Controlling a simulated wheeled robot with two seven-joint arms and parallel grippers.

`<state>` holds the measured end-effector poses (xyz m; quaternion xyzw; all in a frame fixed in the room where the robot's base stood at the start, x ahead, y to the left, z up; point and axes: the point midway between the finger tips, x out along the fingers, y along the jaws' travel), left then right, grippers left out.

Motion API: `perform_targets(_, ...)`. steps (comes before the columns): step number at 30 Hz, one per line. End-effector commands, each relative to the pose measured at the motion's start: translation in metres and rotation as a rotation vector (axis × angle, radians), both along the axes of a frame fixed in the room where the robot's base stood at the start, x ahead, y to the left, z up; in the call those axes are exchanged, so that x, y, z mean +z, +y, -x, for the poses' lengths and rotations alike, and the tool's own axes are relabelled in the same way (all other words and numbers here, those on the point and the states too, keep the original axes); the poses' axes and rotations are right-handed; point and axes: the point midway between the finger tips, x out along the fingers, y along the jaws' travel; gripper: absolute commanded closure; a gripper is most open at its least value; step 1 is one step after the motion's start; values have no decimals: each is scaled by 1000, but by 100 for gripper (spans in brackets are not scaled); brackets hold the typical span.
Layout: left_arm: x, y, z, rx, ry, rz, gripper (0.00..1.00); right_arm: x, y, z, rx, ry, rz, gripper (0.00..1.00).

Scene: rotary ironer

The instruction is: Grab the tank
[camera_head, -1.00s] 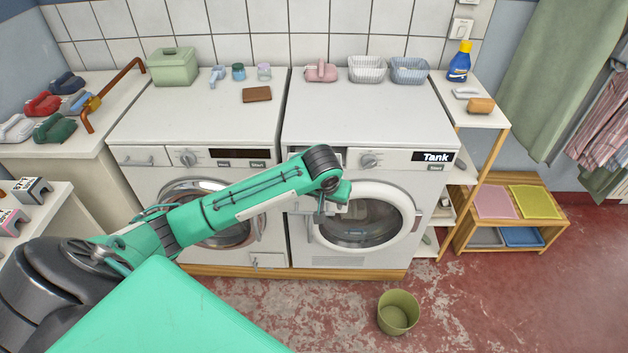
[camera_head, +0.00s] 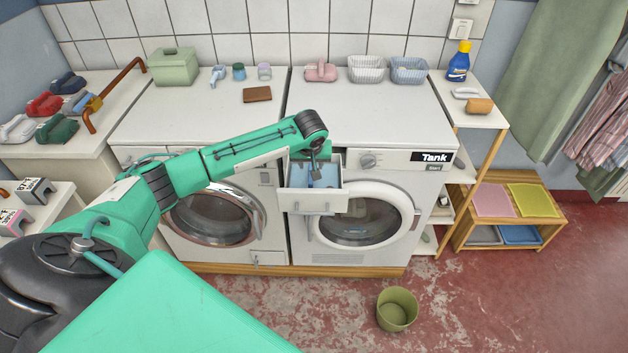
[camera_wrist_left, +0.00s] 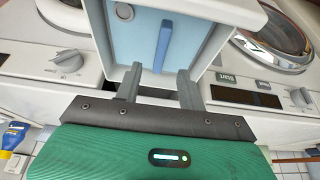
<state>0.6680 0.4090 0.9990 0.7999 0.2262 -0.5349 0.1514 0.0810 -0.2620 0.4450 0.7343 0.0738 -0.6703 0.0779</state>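The right machine carries a sign reading "Tank" (camera_head: 435,157). Its white drawer (camera_head: 318,201) is pulled out at the upper left of its front. A light blue tank (camera_head: 301,176) lies inside the drawer. In the left wrist view the tank (camera_wrist_left: 137,48) has a darker blue raised bar (camera_wrist_left: 162,46) and a round cap (camera_wrist_left: 124,11). My left gripper (camera_head: 316,178) is over the drawer, pointing down. In the left wrist view its two fingers (camera_wrist_left: 158,72) are apart, with nothing held between them, near the bar's end. My right gripper is out of view.
The right machine's round door (camera_head: 362,215) is below the drawer, and the left machine (camera_head: 215,205) stands beside it. A green bucket (camera_head: 397,310) is on the floor. A wooden shelf (camera_head: 470,185) stands close on the right. The floor in front has free room.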

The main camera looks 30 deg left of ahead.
Motion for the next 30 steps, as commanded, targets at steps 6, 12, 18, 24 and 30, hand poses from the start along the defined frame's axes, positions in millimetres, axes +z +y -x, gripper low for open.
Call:
perform_targets(6, -12, 3, -4, -1, 1, 0, 60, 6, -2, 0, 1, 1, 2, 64)
perform_targets(12, -31, 10, -12, 1, 3, -1, 60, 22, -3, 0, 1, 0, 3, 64)
perform_targets(18, -52, 14, -19, 0, 1, 1, 60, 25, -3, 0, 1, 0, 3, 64)
perform_targets(24, -57, 14, -20, -2, 0, -1, 60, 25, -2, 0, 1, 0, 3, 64)
perform_targets(30, -57, 14, -20, -1, 0, 0, 60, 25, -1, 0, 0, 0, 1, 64)
